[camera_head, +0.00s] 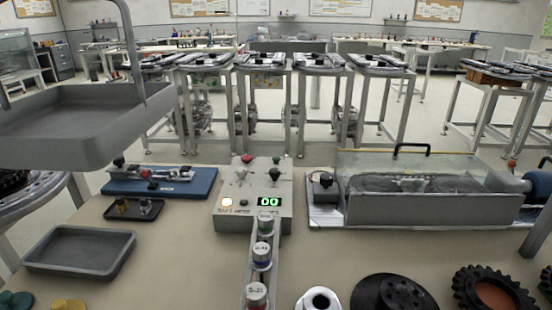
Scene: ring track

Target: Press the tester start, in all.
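The tester appears to be the light grey box (230,223) at the middle of the table. Its sloped face carries a glowing orange-white round light or button (227,202), a small dark button (243,203) and a green display reading "00" (270,202). The lettering under the glowing one is too small to read surely. Red and green knobs (275,160) and a black knob (274,175) stand on its top. A narrow rail (249,266) runs from its front towards me, bearing labelled capped cylinders (262,254). My gripper is not in view.
A hanging grey tray (80,125) fills the upper left. A blue-based fixture (190,188), a small dark holder (133,208) and an empty grey tray (80,250) lie left. A clear-covered machine (420,210) stands right.

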